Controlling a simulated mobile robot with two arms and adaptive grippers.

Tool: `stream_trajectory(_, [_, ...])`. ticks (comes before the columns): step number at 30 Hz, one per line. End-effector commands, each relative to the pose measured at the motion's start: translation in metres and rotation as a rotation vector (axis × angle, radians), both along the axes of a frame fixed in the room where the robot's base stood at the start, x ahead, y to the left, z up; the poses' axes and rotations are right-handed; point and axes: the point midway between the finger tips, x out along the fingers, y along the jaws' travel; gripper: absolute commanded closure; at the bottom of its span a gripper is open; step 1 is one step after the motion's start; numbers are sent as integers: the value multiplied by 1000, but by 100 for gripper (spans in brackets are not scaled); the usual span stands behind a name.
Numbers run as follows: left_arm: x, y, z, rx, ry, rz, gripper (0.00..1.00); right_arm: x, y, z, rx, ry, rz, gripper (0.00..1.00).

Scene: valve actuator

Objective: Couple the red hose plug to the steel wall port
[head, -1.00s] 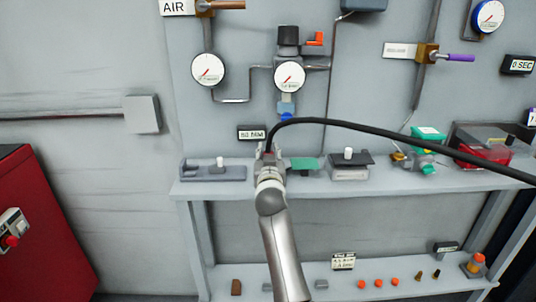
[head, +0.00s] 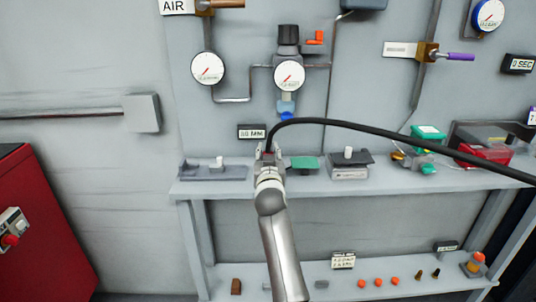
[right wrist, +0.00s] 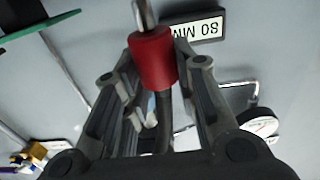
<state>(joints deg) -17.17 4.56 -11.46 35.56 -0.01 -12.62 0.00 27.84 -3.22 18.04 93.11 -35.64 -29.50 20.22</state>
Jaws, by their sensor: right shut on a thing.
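My right gripper (head: 268,155) is in front of the wall, just above the upper shelf. In the right wrist view, its two fingers stand on either side of the red hose plug (right wrist: 153,58), and it is shut on the plug. A short steel stem (right wrist: 146,14) sticks out from the plug's far end. I cannot tell whether this is the plug's own nose or the wall port. The black hose (head: 400,133) rises from the gripper and arcs to the right. In the head view the gripper hides the plug. My left gripper is not in view.
The upper shelf (head: 330,187) holds a grey fixture (head: 205,173) left of the gripper and a green plate (head: 304,163) close on its right. A black label (head: 252,132) is on the wall just above. Gauges and pipes are higher up. A red cabinet (head: 45,235) stands at left.

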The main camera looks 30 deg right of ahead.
Motion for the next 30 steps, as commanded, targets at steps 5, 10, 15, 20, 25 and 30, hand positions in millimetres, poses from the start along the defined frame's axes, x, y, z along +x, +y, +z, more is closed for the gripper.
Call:
stream_trajectory(5, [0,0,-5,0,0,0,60,0,0,-5,-1,-1,0,100])
stream_trajectory(10, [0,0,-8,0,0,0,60,0,0,-10,-1,-1,0,100])
stream_trajectory(15, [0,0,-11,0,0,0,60,0,0,-14,-1,-1,0,100])
stream_trajectory(20, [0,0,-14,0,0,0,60,0,0,-18,-1,-1,0,100])
stream_trajectory(25, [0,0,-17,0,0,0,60,0,0,-22,-1,-1,0,100])
stream_trajectory(30, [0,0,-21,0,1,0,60,0,0,-27,-1,-1,0,100])
